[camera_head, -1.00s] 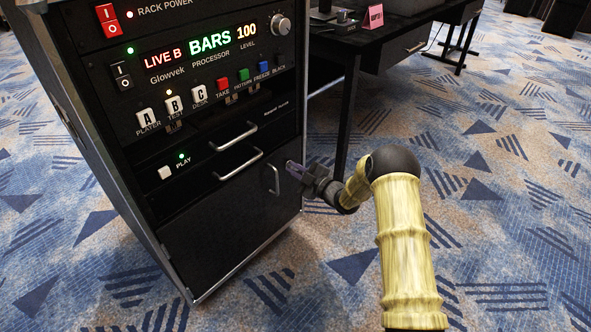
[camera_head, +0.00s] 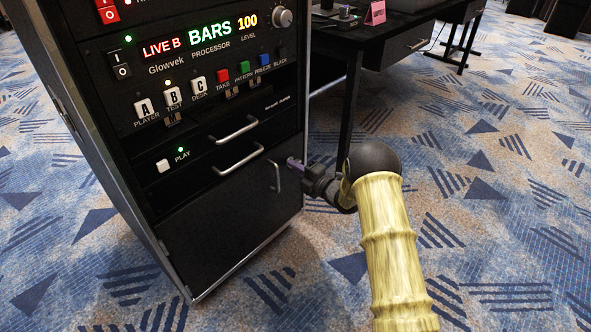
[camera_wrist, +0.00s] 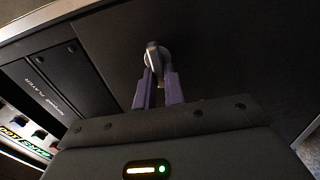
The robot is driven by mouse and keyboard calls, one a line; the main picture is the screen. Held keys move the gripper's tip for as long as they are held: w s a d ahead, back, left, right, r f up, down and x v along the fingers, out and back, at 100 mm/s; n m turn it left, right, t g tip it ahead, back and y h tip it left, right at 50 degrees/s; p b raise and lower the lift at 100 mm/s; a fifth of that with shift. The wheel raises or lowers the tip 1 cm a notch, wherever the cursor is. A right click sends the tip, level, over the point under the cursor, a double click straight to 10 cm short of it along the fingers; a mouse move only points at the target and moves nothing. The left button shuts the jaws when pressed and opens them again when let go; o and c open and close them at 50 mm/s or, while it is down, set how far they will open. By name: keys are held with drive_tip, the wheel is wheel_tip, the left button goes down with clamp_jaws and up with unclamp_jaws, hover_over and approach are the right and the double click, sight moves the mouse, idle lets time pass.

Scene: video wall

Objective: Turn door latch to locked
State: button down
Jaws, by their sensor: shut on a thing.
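The door latch (camera_wrist: 153,55) is a small metal turn piece on a round base, set on the dark door panel (camera_wrist: 220,50) in the wrist view. My gripper (camera_wrist: 158,80) has its two purple fingers closed around the latch, one on each side. In the head view my gripper (camera_head: 292,163) is at the right edge of the rack's lower black door (camera_head: 225,225), beside its silver handle (camera_head: 275,176). The latch itself is hidden or too small to make out there. I cannot tell whether it stands at locked.
Above the door are two silver drawer handles (camera_head: 238,158) and a lit control panel (camera_head: 200,70) with buttons and a knob (camera_head: 282,17). A black desk (camera_head: 385,40) stands behind at the right. Patterned carpet (camera_head: 500,220) is open on the right.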

idle(0.4)
drive_tip(key=c, duration=1.5)
unclamp_jaws()
drive_tip(key=p+v, duration=0.6)
drive_tip(key=v, duration=1.1)
drive_tip(key=shift+s+d+f, duration=0.1)
drive_tip(key=shift+s+d, duration=0.05)
drive_tip(key=shift+s, duration=0.05)
